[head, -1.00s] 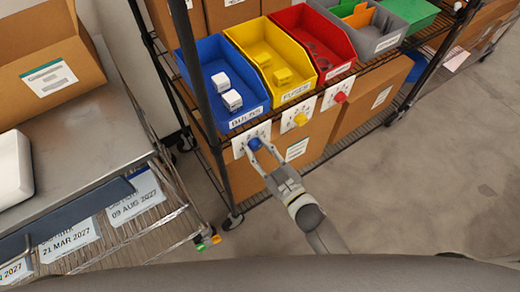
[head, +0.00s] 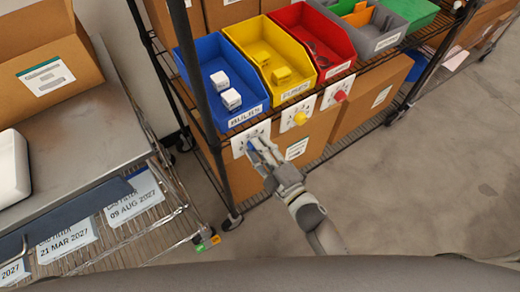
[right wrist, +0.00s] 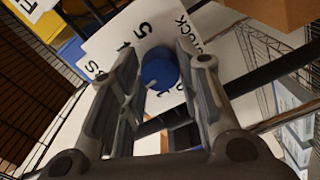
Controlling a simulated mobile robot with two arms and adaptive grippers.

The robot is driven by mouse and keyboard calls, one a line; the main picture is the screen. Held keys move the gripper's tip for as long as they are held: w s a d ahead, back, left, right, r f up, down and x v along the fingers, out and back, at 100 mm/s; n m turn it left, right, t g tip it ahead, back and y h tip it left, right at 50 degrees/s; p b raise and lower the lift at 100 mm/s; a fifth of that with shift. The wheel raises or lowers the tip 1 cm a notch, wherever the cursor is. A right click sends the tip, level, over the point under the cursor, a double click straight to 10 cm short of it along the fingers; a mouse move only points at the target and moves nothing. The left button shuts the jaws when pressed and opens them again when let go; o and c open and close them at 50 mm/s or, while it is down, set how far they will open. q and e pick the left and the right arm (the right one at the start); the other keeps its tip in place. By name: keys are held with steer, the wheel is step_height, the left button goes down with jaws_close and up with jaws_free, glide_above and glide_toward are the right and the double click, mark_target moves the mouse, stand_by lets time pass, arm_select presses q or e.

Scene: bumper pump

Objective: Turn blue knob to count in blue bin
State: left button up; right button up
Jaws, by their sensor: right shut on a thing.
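The blue knob (head: 251,146) sits on a white dial plate (head: 238,146) on the shelf front, below the blue bin (head: 243,116) labelled BULBS. Two white boxes (head: 220,80) (head: 231,99) show in the blue bin. My right gripper (head: 258,148) is shut on the blue knob, partly covering it. In the right wrist view, the blue knob (right wrist: 158,70) lies between the two fingers, with a small pale mark at its lower left. The dial plate (right wrist: 108,42) shows printed numbers, some hidden by the fingers. My left gripper is not in view.
The yellow bin (head: 288,91), red bin (head: 340,67) and grey bin (head: 387,43) stand to the right. A yellow knob (head: 300,118) and a red knob (head: 340,96) sit below. A metal cart (head: 95,110) stands left. Open floor (head: 400,200) lies right.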

steer(key=shift+n, duration=1.1)
steer(key=o, duration=1)
steer(key=v, duration=1.2)
steer(key=shift+f, duration=0.1)
